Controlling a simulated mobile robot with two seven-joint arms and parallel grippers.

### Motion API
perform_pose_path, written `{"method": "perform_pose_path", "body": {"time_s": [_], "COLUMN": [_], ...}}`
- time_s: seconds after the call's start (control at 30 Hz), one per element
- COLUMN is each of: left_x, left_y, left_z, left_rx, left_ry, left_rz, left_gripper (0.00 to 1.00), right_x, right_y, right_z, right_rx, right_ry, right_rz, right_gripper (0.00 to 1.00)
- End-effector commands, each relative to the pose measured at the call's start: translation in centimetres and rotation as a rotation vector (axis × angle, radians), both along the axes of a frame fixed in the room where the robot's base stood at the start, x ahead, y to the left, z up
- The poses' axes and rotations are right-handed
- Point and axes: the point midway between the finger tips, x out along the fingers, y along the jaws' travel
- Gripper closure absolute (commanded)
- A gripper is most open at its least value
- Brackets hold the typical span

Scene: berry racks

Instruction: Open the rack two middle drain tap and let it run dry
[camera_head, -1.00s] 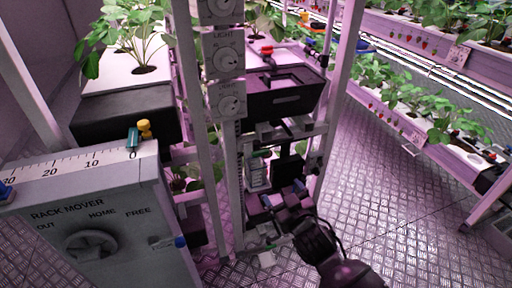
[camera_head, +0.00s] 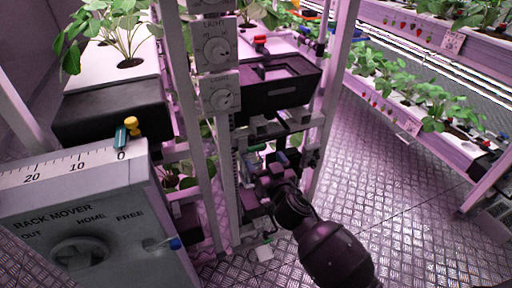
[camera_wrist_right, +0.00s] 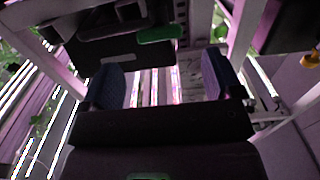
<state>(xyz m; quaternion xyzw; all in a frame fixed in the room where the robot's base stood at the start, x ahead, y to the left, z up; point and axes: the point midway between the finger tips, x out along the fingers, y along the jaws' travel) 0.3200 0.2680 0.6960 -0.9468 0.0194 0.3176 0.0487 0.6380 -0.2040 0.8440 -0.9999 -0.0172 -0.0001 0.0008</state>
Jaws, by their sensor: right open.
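My right gripper (camera_head: 266,164) reaches low into the rack, under the black tray. In the right wrist view its two dark blue finger pads (camera_wrist_right: 163,80) stand wide apart with nothing between them. A green bar-shaped piece (camera_wrist_right: 160,34) lies ahead of and above the fingers, apart from them; I cannot tell whether it is the tap handle. No drain tap is clearly recognisable in the head view, where the gripper and dark parts cover that area. My left gripper is not in view.
The black tray (camera_head: 285,93) and rack posts (camera_head: 326,110) close in around my right arm. A red-topped fitting (camera_head: 260,40) sits behind the tray. The grey rack mover box (camera_head: 85,215) stands at left. Patterned metal floor (camera_head: 385,190) is free at right.

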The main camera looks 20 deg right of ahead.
Motion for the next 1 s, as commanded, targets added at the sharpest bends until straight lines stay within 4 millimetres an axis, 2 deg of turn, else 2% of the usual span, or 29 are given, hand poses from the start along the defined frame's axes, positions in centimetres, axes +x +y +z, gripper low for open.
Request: {"method": "perform_pose_path", "body": {"time_s": [0.2,0.43,0.6,0.9,1.0], "left_x": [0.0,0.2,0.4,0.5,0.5], "left_y": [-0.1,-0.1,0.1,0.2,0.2], "left_z": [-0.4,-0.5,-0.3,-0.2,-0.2], "left_rx": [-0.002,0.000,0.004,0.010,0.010], "left_ry": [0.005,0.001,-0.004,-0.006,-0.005], "left_rz": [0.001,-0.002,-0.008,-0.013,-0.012], "left_gripper": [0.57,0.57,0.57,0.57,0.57], "right_x": [3.5,6.1,6.9,7.0,7.0], "right_y": [0.1,0.2,0.2,0.2,0.2], "right_z": [-0.1,-0.1,0.0,0.0,0.0], "right_rx": [-0.004,-0.002,-0.002,-0.001,-0.001], "right_ry": [0.000,0.001,0.000,0.000,0.000], "right_rz": [0.001,0.000,0.000,0.000,0.000], "right_gripper": [0.15,0.15,0.15,0.15,0.30]}}
